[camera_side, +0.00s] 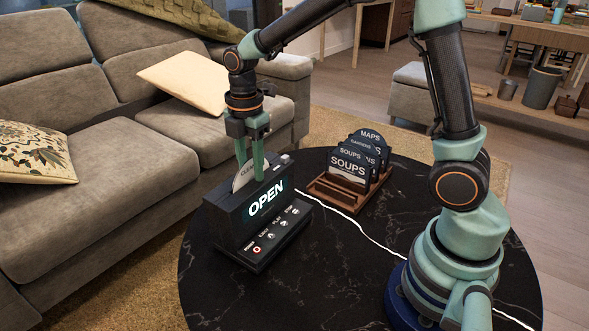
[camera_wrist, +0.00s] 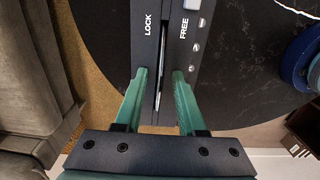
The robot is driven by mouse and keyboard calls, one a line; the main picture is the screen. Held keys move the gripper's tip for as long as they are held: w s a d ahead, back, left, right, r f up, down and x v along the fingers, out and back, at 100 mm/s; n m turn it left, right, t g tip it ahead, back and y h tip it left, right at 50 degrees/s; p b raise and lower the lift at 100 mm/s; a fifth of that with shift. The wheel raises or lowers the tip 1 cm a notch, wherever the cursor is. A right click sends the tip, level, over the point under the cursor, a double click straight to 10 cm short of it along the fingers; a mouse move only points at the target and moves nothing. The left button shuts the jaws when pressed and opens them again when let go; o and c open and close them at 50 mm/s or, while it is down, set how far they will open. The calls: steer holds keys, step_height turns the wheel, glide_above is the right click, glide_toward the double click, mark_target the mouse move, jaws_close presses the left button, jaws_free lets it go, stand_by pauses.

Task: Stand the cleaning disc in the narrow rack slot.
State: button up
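The pale cleaning disc (camera_side: 243,174), with partly hidden lettering, stands upright in the top slot of a black player (camera_side: 240,213) whose display reads OPEN. In the wrist view the disc (camera_wrist: 158,108) is a thin edge-on strip in the slot between the words LOCK and FREE. My gripper (camera_side: 250,170) points down over the player. In the wrist view the gripper (camera_wrist: 160,76) has its two green fingers spread on either side of the disc, with gaps showing.
The round black marble table (camera_side: 310,285) has clear room in front of the rack. A white cable (camera_side: 352,221) runs across it past the rack. A grey sofa (camera_side: 110,220) stands close on the left.

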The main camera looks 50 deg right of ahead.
jaws_close()
steer(key=shift+r, duration=0.1)
step_height(320, 180, up, 18)
steer(key=r, duration=0.1)
steer(key=s+d+f+m, duration=0.4)
steer(key=d+f+m, duration=0.4)
steer(key=d+m, duration=0.1)
steer(key=s+d+f+m, duration=0.5)
steer(key=d+f+m, duration=0.2)
steer(key=d+m, duration=0.2)
steer(key=shift+s+d+f, duration=0.3)
steer(key=shift+d+f, duration=0.1)
steer(key=shift+d, duration=0.8)
